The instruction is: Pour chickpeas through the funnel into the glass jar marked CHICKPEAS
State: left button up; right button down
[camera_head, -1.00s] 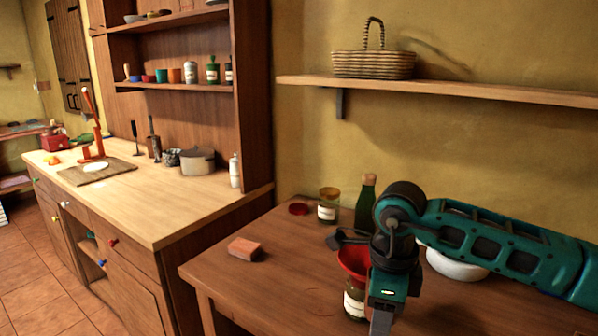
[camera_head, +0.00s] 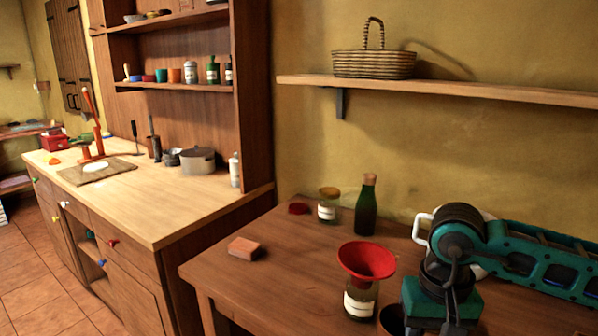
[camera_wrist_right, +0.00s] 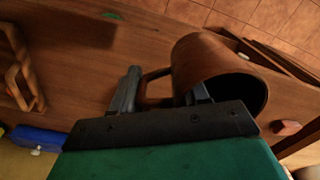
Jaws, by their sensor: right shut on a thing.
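A red funnel (camera_head: 367,260) sits upright in the mouth of a glass jar (camera_head: 360,298) with a pale label whose text is too small to read. My right gripper (camera_head: 445,318) is low at the front right of the table, right of the jar and apart from it. It is shut on the handle of a brown jug (camera_head: 391,321). In the right wrist view the jug (camera_wrist_right: 205,65) shows its dark opening at the right, with my right gripper's fingers (camera_wrist_right: 160,92) either side of the handle. The jug's contents are hidden, and no chickpeas show. My left gripper is out of view.
A green bottle (camera_head: 366,208) and a labelled jar with a yellowish top (camera_head: 328,205) stand at the back, near a red lid (camera_head: 298,208). A reddish block (camera_head: 244,248) lies at the left. A white vessel (camera_head: 422,227) is partly behind my arm. The table's middle is clear.

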aim_at(361, 303)
jog(key=i+j, duration=0.1)
jog(key=j, duration=0.25)
jog(key=i+j, duration=0.1)
jog(key=j, duration=0.3)
jog(key=i+j, duration=0.1)
jog(key=j, duration=0.25)
jog(key=i+j, duration=0.1)
jog(key=j, duration=0.25)
jog(key=i+j+z, duration=0.2)
jog(key=j, duration=0.35)
jog(key=k+z, duration=0.1)
jog(key=z, duration=0.9)
